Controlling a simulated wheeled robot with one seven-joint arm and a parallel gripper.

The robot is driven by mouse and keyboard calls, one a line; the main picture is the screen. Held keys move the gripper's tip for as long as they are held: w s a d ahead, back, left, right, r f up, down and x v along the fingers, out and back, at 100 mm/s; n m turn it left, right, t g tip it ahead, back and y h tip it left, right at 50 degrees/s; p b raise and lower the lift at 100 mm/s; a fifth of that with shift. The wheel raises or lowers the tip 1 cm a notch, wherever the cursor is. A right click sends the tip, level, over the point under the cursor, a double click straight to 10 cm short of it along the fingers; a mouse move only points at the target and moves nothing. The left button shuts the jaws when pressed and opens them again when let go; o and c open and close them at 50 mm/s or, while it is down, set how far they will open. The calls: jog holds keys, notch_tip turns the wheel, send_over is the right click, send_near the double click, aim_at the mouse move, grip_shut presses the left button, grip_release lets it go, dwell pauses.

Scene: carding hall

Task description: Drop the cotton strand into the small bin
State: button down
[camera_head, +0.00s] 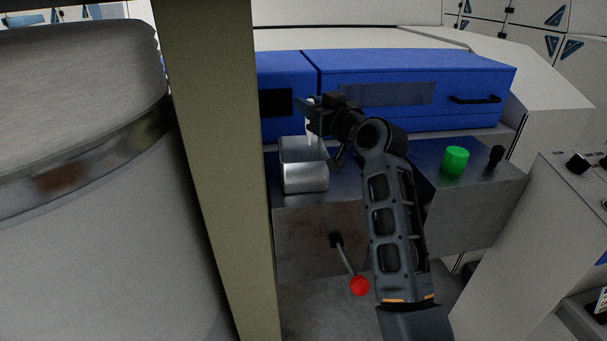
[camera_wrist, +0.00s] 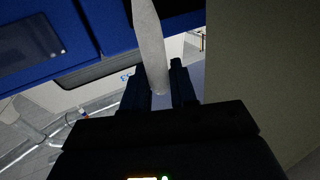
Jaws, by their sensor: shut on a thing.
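The small bin (camera_head: 305,179) is a shiny open metal box on a metal ledge in the head view. My gripper (camera_head: 312,108) is above the bin, near its back right part in the picture. It is shut on the white cotton strand (camera_head: 310,132), which hangs down toward the bin's opening. The strand's lower end is near the rim; I cannot tell if it is inside. In the wrist view the pale strand (camera_wrist: 149,37) runs between the two dark fingers of my gripper (camera_wrist: 160,88). The bin is not seen there.
The blue machine cover (camera_head: 420,75) is behind my gripper. A green knob (camera_head: 455,160) is on the ledge, and a red-knobbed lever (camera_head: 359,286) sticks out below.

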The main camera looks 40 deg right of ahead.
jog(key=shift+f+b, duration=0.6)
jog(key=shift+f, duration=0.65)
jog(key=c, duration=0.8)
grip_release()
jog(key=s+a, duration=0.1)
jog(key=s, duration=0.6)
jog(key=shift+s+a, duration=0.3)
